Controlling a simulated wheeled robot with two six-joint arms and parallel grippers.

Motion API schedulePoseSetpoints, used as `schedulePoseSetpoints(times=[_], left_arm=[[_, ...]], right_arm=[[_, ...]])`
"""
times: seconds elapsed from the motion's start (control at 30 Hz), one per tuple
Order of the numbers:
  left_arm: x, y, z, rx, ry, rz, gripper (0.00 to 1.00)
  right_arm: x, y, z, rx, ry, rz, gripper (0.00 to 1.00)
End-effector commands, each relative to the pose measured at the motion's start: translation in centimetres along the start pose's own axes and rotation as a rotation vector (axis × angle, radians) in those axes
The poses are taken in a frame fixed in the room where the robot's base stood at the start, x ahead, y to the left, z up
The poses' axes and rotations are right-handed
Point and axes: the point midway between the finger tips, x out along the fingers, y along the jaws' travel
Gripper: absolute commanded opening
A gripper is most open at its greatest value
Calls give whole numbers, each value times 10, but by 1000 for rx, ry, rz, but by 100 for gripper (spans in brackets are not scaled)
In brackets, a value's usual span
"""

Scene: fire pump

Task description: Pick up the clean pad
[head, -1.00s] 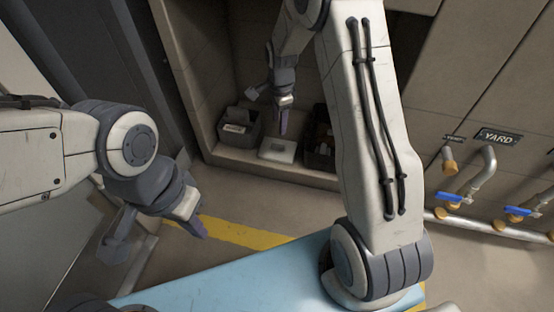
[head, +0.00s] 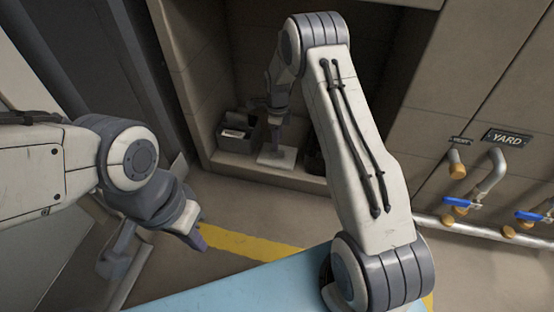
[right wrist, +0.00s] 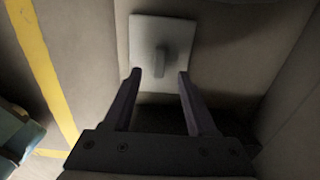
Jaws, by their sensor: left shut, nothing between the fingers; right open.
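The clean pad is a pale square plate with a raised grey bar handle; in the right wrist view the pad (right wrist: 147,30) lies flat just beyond my fingertips. In the head view the pad (head: 266,160) lies on the alcove ledge, partly covered by my right gripper (head: 275,133). In the right wrist view my right gripper (right wrist: 160,73) is open, its two dark fingers apart, with the handle's near end ahead of the gap. My left gripper (head: 194,237) is shut and empty, at the left over the floor.
A dark bin (head: 236,137) with items stands left of the pad. Another dark bin (head: 314,158) stands right of it, mostly hidden by my right arm. Alcove walls enclose the ledge. Pipes with blue-handled valves (head: 461,203) run along the right wall.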

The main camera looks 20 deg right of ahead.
Motion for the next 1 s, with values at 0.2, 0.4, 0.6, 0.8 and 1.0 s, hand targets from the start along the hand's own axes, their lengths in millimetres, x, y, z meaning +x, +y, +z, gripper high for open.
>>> schedulePoseSetpoints(times=[0.2, 0.4, 0.6, 0.8, 1.0], left_arm=[[23, -2, 1, 0, 0, 0, 0], [40, -3, 2, 0, 0, 0, 0], [38, -3, 2, 0, 0, 0, 0], [38, -3, 2, 0, 0, 0, 0], [38, -3, 2, 0, 0, 0, 0]], right_arm=[[29, 0, 0, -1, 0, 0, 57], [51, 0, 0, -1, 0, 0, 57], [49, 0, 0, -1, 0, 0, 57], [49, 0, 0, -1, 0, 0, 0], [49, 0, 0, -1, 0, 0, 0]])
